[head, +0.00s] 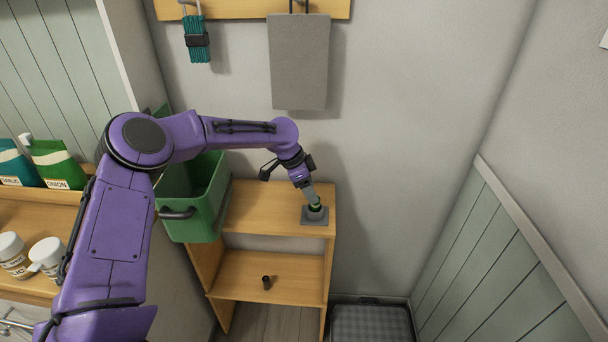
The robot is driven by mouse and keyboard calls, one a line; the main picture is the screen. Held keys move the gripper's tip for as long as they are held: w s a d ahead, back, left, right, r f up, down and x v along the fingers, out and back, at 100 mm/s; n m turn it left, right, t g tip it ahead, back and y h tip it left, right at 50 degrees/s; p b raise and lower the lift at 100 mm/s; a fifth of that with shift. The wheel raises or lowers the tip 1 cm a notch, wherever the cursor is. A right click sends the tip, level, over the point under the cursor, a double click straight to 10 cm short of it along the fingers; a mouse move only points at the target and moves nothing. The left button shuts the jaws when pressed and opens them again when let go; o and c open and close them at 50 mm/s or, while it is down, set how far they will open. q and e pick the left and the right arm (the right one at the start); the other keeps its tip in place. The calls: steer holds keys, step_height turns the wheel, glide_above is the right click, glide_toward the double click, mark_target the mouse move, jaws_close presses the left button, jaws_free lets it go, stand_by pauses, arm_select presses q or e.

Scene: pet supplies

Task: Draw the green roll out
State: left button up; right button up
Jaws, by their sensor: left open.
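The green roll (316,207) stands in a small dark grey holder (314,220) at the right end of the wooden shelf's top. Only a little of its green shows under my gripper. My left gripper (314,202) points down at the roll from above, with its fingertips right at it. The jaws are open, and I cannot tell whether they touch the roll. My right gripper does not show.
A green bin (196,205) with a dark handle stands left of the holder, partly behind my left arm. A small dark cylinder (266,282) is on the lower shelf (240,272). A grey towel (299,62) hangs above. A grey checked pet bed (370,322) lies on the floor.

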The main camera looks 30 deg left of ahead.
arm_select(q)
steer(key=x, duration=0.5)
steer(key=shift+w+p, duration=0.15)
steer(key=shift+p, duration=0.15)
steer(key=shift+f, duration=0.25)
steer(key=shift+d, duration=0.1)
steer(key=c, duration=1.1)
steer(key=shift+r+p, duration=2.8)
steer(key=shift+r, duration=0.3)
jaws_close()
